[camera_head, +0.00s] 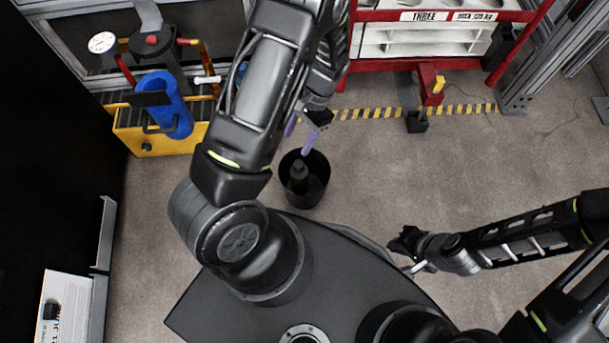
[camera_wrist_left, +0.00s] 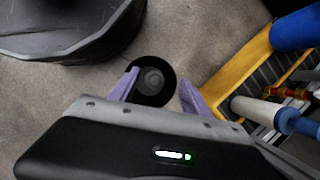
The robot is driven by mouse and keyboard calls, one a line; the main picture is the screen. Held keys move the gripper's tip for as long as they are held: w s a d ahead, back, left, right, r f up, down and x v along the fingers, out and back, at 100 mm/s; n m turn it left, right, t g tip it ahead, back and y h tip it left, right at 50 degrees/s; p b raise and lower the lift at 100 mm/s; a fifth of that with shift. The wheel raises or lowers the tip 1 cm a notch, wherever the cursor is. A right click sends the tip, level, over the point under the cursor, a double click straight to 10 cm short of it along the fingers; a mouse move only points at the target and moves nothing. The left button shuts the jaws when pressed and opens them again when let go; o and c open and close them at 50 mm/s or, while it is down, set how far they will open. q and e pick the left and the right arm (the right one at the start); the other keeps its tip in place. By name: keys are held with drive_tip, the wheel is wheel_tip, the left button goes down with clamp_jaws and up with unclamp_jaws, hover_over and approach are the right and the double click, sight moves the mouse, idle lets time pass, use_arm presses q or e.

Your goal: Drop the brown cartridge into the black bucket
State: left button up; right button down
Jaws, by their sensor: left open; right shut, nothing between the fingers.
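The black bucket (camera_head: 305,201) stands on the grey floor just beyond my base. It also shows in the left wrist view (camera_wrist_left: 169,95), below my fingers. A dark cartridge-like thing with a narrower top (camera_head: 298,175) stands inside the bucket. It looks near black, so I cannot tell if it is the brown cartridge; from above it is a round grey shape (camera_wrist_left: 153,79). No other cartridge is visible. My left gripper (camera_head: 301,132) is open and empty above the bucket, its purple fingers apart (camera_wrist_left: 158,84). My right gripper (camera_head: 401,243) is shut and empty, over the floor at right.
A yellow-framed stand (camera_head: 160,138) with a blue cylinder (camera_head: 172,105) is on the left. A red-framed shelf (camera_head: 430,63) stands at the back, with yellow-black floor tape (camera_head: 365,113) before it.

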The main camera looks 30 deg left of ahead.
use_arm(q)
drive_tip(key=p+v, duration=0.1)
drive_tip(key=v, duration=0.6)
idle(0.7)
drive_tip(key=d+f+n+t+h, duration=0.25)
drive_tip(key=d+f+t, duration=0.25)
drive_tip(key=d+f, duration=0.45)
drive_tip(key=s+d+f+n+h, duration=0.1)
drive_tip(key=s+d+n+h, duration=0.2)
drive_tip(key=s+d, duration=0.9)
wheel_tip(320, 180, up, 20)
drive_tip(key=a+p, duration=0.1)
drive_tip(key=p, duration=2)
drive_tip(key=shift+s, duration=0.2)
